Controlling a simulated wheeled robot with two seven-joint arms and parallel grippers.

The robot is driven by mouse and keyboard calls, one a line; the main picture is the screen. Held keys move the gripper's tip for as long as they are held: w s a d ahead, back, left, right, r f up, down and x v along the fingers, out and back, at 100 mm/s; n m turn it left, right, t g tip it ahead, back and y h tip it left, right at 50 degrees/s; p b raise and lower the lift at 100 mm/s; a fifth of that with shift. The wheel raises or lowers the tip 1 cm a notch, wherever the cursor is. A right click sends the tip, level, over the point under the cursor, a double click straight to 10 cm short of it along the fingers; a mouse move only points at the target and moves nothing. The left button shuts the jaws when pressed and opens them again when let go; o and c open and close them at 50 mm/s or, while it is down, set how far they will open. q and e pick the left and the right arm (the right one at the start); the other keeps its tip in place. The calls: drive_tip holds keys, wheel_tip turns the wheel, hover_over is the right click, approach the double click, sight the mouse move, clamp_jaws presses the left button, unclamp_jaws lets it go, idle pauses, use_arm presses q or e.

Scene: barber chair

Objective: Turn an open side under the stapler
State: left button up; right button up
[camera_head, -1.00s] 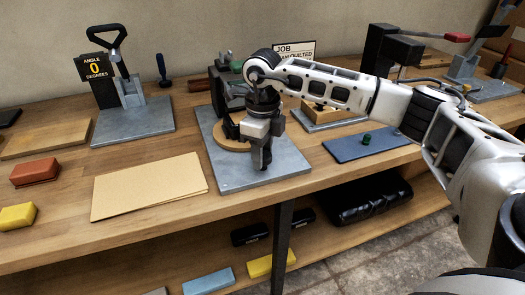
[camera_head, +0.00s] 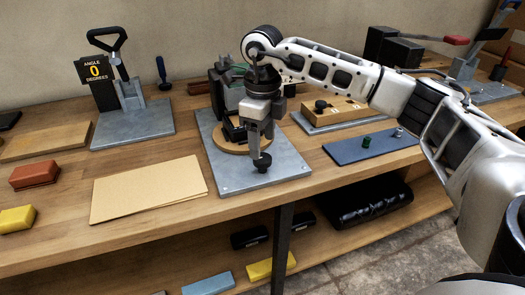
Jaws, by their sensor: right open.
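A dark machine (camera_head: 217,92), which seems to be the stapler, stands at the back of a grey base plate (camera_head: 231,181). Below its head is a round wooden disc (camera_head: 224,143) with a dark part on it, partly hidden by my arm. A black knob (camera_head: 262,163) shows at the front of the disc, over the plate. My right gripper (camera_head: 261,136) points down just behind and above this knob, its fingers apart. I cannot tell whether it touches the knob or the dark part. My left gripper is not in view.
A tan folded sheet (camera_head: 147,188) lies left of the plate. Further left are a red block (camera_head: 34,173), a yellow block (camera_head: 17,217) and an angle fixture (camera_head: 132,124). A blue plate (camera_head: 370,147) and a wooden block (camera_head: 334,113) are to the right.

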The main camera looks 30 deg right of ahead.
sight(262, 158)
wheel_tip(262, 158, up, 11)
drive_tip(key=shift+r, duration=0.2)
idle(0.3)
